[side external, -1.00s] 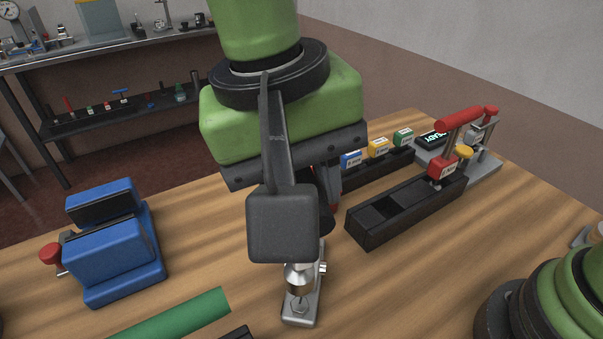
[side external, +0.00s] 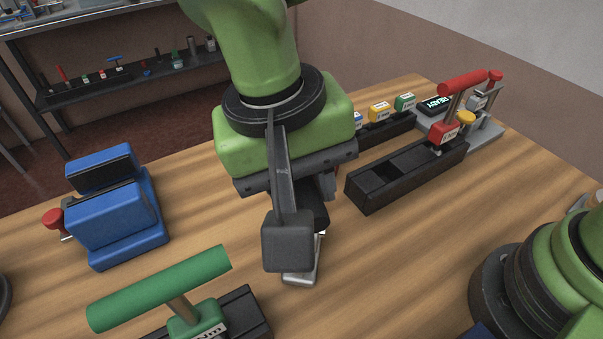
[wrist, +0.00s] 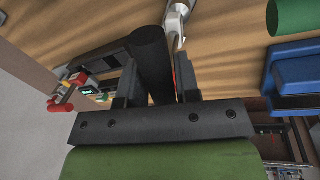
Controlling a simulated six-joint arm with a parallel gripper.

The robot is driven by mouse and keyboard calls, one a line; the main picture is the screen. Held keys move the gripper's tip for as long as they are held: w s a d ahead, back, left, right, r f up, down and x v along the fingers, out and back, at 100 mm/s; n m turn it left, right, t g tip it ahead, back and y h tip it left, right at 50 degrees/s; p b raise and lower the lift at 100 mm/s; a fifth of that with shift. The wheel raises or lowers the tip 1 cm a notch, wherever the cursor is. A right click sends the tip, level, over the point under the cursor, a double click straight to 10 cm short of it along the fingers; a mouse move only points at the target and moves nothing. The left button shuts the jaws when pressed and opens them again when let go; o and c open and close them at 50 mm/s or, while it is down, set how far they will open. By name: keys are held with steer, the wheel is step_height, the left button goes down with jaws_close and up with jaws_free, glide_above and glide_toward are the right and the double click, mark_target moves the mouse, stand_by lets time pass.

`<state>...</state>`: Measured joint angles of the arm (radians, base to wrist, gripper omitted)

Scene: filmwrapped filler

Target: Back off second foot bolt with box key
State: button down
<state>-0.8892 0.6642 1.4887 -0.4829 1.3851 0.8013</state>
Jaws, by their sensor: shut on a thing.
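My gripper (wrist: 155,90) points down over the bench and is shut on a dark cylindrical piece (wrist: 152,60), which appears to be the box key. In the side view the dark wrist block hides the fingertips and most of the key. A silver metal foot (side external: 300,279) stands on the bench directly below and behind that block. It also shows in the wrist view (wrist: 175,22), beyond the fingers. The foot bolt and the key's working end are hidden, so I cannot tell whether they touch.
A blue vice-like block (side external: 115,215) stands left. A green T-handled tool (side external: 160,288) is at the front. A black tray (side external: 375,192) with a red-handled tool (side external: 463,82) and a fixture reading READY (side external: 436,104) are right. Green round equipment (side external: 540,270) stands front right. Bare wood lies between.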

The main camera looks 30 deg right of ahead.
steer(key=shift+f, duration=0.1)
stand_by(0.6)
steer(key=shift+f, duration=0.95)
steer(key=n, duration=0.3)
steer(key=shift+d+t, duration=0.1)
steer(key=shift+t, duration=0.2)
